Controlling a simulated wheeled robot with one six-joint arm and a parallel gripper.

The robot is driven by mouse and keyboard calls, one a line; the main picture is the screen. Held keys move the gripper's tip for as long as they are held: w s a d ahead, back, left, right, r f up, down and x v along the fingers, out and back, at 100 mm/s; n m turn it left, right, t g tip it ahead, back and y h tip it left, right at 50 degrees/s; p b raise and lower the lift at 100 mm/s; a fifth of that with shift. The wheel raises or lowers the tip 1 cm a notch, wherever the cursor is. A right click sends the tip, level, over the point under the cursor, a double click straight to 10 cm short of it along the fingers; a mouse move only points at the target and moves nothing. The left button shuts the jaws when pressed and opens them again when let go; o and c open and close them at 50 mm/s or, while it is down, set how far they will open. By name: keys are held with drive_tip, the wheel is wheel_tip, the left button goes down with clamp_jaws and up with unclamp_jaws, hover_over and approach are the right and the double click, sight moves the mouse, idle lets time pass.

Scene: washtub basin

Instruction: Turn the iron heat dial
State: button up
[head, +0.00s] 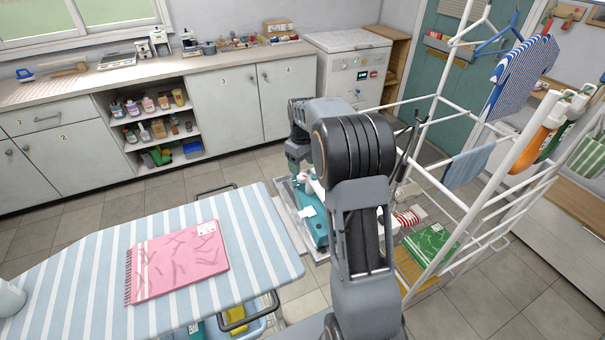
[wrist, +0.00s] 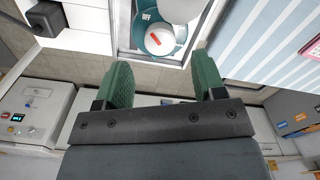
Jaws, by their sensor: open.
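The iron (head: 309,222) is teal and sits on a grey metal rest at the end of the ironing board, partly hidden behind my arm. Its heat dial (wrist: 160,41) is a round white knob with a slanted red mark, on the teal housing in the wrist view. The word OFF is printed up and left of the dial. My gripper (wrist: 160,66) has two green fingers spread apart with nothing between them. The dial shows beyond the fingertips, between them in the picture, and looks apart from them. In the head view my gripper (head: 298,165) points down over the iron.
The striped ironing board (head: 255,225) bears a pink cloth (head: 178,262) with a tag. A white drying rack (head: 440,195) with hung cloths stands close on the right of my arm. A counter with cabinets (head: 222,103) runs along the back wall. Tiled floor (head: 60,230) lies clear between counter and board.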

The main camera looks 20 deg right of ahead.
sight(302, 176)
drive_tip(key=shift+f, duration=2.35)
drive_tip(key=c, duration=0.9)
drive_tip(key=m, duration=0.5)
drive_tip(key=shift+m+b, duration=0.3)
drive_tip(key=shift+m, duration=2)
